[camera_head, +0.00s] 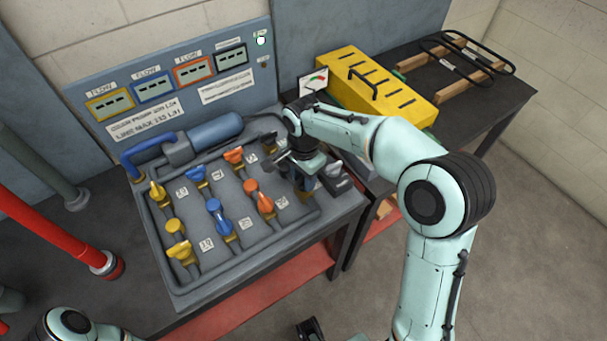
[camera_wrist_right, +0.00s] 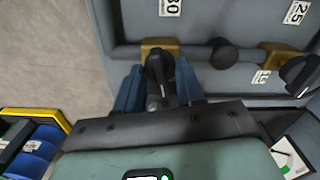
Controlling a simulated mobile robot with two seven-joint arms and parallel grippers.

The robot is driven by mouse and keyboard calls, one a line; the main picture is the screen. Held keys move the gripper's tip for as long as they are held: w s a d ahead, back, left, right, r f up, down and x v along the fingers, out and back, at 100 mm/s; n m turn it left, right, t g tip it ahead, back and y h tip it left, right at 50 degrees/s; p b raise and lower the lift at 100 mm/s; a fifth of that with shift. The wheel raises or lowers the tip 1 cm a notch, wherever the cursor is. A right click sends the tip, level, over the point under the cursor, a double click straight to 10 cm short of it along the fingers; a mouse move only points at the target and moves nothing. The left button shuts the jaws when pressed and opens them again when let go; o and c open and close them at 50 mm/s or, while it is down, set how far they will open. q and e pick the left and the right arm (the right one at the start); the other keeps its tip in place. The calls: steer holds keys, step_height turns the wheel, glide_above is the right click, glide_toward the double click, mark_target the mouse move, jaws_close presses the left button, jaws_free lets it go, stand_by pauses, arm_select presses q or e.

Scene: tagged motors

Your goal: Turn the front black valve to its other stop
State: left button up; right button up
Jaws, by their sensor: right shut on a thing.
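The front black valve (camera_wrist_right: 158,75) has a black handle on a brass body (camera_wrist_right: 160,46). In the right wrist view its handle lies between the two blue fingers of my right gripper (camera_wrist_right: 158,90), which is shut on it. In the head view my right gripper (camera_head: 305,178) is over the right end of the front valve row, and its hand hides most of this valve. The back black valve (camera_wrist_right: 301,75) stands apart, to the right in the right wrist view.
Orange valves (camera_head: 260,200), blue valves (camera_head: 218,215) and yellow valves (camera_head: 182,252) stand close by on the grey tray (camera_head: 240,270). A gauge panel (camera_head: 195,75) rises behind. A yellow box (camera_head: 378,88) sits on the dark table at right. Red pipe (camera_head: 50,228) at left.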

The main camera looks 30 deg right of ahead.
mark_target(303, 179)
arm_select(q)
steer(key=shift+r, duration=0.15)
arm_select(e)
steer(key=shift+m, duration=1.1)
steer(key=o, duration=1)
steer(key=shift+o, duration=0.2)
arm_select(q)
steer(key=shift+w+r+p, duration=0.3)
steer(key=shift+r+p, duration=0.35)
steer(key=shift+w+r+p, duration=0.25)
steer(key=shift+r+p, duration=0.35)
arm_select(e)
step_height(303, 179, up, 14)
steer(key=shift+f, duration=0.25)
